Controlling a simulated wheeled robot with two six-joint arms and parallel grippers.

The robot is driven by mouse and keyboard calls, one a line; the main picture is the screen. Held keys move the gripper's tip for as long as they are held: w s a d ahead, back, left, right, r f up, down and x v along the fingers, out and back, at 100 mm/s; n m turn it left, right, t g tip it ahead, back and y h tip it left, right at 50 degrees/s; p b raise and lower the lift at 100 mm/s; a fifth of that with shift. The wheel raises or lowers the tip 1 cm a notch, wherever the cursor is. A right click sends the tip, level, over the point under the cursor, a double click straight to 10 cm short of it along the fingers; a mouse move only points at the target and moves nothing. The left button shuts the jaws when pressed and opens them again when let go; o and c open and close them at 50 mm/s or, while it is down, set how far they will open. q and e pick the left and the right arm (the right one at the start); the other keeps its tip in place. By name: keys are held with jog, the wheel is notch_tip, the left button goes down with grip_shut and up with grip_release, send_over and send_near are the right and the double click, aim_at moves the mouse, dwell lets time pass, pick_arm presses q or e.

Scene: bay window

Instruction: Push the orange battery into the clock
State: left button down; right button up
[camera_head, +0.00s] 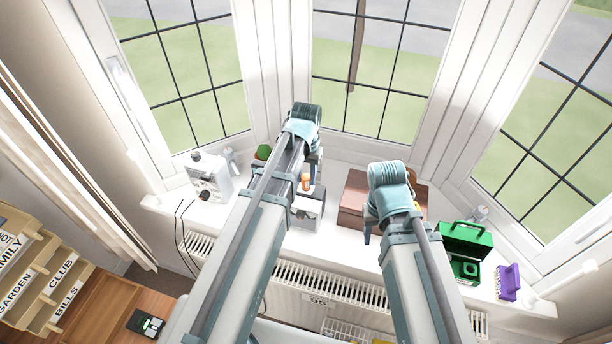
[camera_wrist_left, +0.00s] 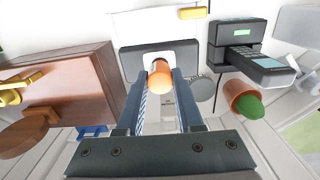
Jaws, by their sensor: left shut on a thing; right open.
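The orange battery (camera_wrist_left: 160,74) is between the fingers of my left gripper (camera_wrist_left: 159,88), which is shut on it. The battery (camera_head: 306,183) also shows in the head view, just behind the clock's white part. The clock (camera_head: 308,207) is a white and dark grey body on the sill; its dark grey side (camera_wrist_left: 131,62) faces the left wrist camera. The battery's far end overlaps a white recess there; I cannot tell how deep it sits. My right gripper (camera_head: 378,232) is open and apart from the clock, with its fingers mostly hidden by the arm.
A brown wooden box (camera_wrist_left: 75,85) stands close beside the clock. A dark card-terminal-like device (camera_wrist_left: 240,40) and a cactus in a terracotta pot (camera_wrist_left: 243,100) are on the other side. A green case (camera_head: 465,240) and a purple object (camera_head: 508,283) are at the right.

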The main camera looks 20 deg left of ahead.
aim_at(306, 177)
pick_arm(q)
jog(key=shift+f+b, duration=0.8)
jog(key=shift+f, duration=0.1)
jog(key=shift+c, duration=2.4)
grip_release()
jog(key=shift+r, duration=0.15)
notch_tip(306, 177, up, 14)
jog(key=p, duration=1.4)
jog(key=shift+f, duration=0.2)
